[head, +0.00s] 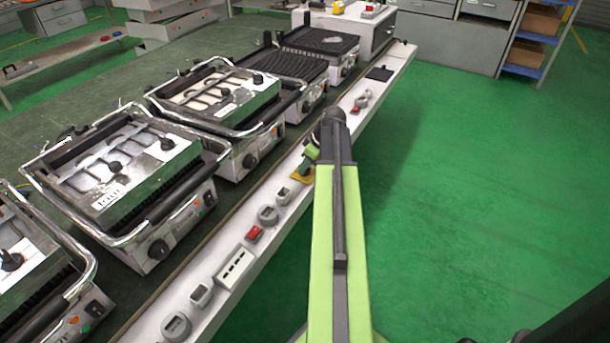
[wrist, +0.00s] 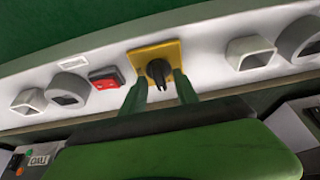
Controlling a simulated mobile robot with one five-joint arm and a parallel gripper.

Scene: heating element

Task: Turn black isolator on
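The black isolator (wrist: 158,72) is a black knob on a yellow square plate (wrist: 172,50), fixed to the white rail. In the wrist view, my gripper (wrist: 160,78) has its two green fingers apart, one on each side of the knob's lower part. Gaps show between the knob and both fingers, so it is not clamped. In the head view, my gripper (head: 309,158) is at the rail, just above the yellow plate (head: 301,177). The knob itself is hidden there by my gripper and arm.
The white rail (head: 180,300) also carries a red switch (wrist: 106,77), grey round sockets (wrist: 67,90) and square ones (wrist: 250,52). Several contact grills (head: 130,180) stand on the bench along the rail's left. Green floor (head: 480,200) to the right is clear.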

